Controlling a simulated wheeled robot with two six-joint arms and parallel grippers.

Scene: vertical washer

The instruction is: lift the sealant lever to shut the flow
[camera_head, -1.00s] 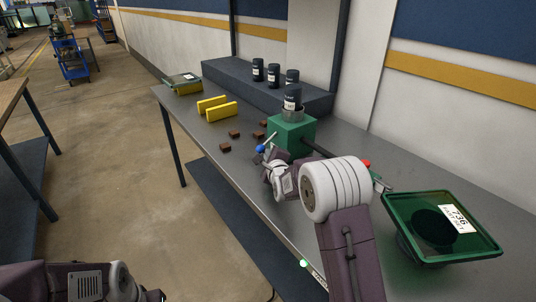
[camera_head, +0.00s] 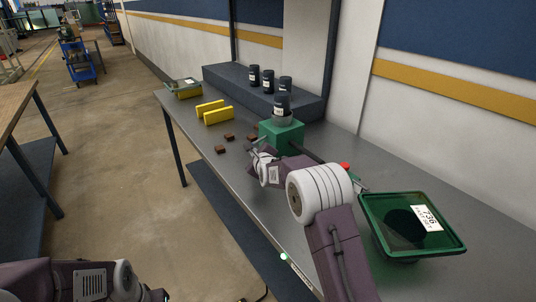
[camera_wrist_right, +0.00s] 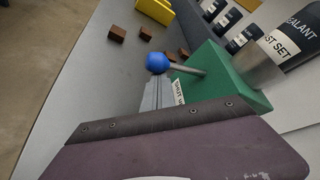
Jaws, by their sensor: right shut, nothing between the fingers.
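The green box (camera_head: 285,136) stands on the table with a dark sealant bottle (camera_head: 282,104) upright in a grey collar on top. In the wrist view its lever is a grey rod (camera_wrist_right: 188,70) ending in a blue knob (camera_wrist_right: 157,63), beside a partly hidden label reading "SHUT" (camera_wrist_right: 179,92). My right gripper (camera_head: 251,149) is shut and empty at the lever. In the wrist view its grey fingers (camera_wrist_right: 151,96) are just below the knob; I cannot tell whether they touch. The head view hides the knob behind the gripper. Only my left arm's wrist shows, bottom left.
Small brown blocks (camera_head: 220,150) and yellow bars (camera_head: 218,115) lie left of the box. Several dark bottles stand on a grey ledge (camera_head: 310,106) behind. A green tray (camera_head: 375,232) sits on the right. The table's front edge runs beneath my right arm.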

